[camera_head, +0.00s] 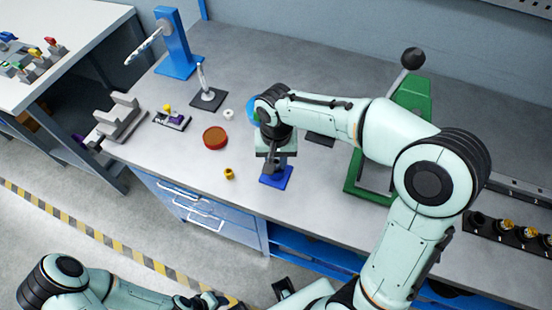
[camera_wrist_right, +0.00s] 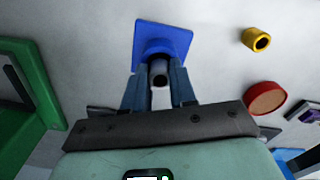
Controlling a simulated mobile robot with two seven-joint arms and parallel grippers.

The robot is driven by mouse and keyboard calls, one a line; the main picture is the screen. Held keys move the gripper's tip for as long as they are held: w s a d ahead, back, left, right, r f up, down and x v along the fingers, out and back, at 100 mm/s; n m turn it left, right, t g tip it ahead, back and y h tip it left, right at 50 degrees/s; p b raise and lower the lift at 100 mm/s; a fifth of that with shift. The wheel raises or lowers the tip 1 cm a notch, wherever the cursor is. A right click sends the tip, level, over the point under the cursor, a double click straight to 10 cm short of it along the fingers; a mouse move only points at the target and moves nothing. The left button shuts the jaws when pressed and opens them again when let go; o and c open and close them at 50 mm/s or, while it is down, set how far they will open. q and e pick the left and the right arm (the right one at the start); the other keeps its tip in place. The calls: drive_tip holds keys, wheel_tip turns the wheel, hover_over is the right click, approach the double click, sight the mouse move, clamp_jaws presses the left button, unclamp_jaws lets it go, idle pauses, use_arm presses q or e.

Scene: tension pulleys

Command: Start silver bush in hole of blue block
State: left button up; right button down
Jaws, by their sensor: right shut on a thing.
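The blue block (camera_head: 284,183) lies on the grey bench below my right gripper (camera_head: 276,166); it also shows at the top of the right wrist view (camera_wrist_right: 176,34). In that view my right gripper is shut on the silver bush (camera_wrist_right: 159,77), a short grey tube with a dark bore, held between the two fingertips. The bush is at the near side of the block in the picture; the block's hole is hidden, and I cannot tell whether the bush touches it. My left gripper (camera_head: 205,300) is low at the bottom edge, away from the bench, its fingers unclear.
A yellow bush (camera_head: 229,174) and a red-brown round dish (camera_head: 215,140) stand left of the block. A green press (camera_head: 412,92) stands to the right. A small white ring (camera_head: 228,113) and a dark-based post (camera_head: 208,98) are farther back. The bench's front edge (camera_head: 250,212) is close.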

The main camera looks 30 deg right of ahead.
drive_tip(key=shift+f, duration=0.35)
drive_tip(key=shift+r, duration=0.1)
drive_tip(key=shift+r, duration=0.25)
idle(0.5)
drive_tip(key=shift+f, duration=0.15)
drive_tip(key=shift+f, duration=0.15)
drive_tip(key=shift+s+r, duration=0.1)
drive_tip(key=shift+r, duration=0.2)
idle(1.0)
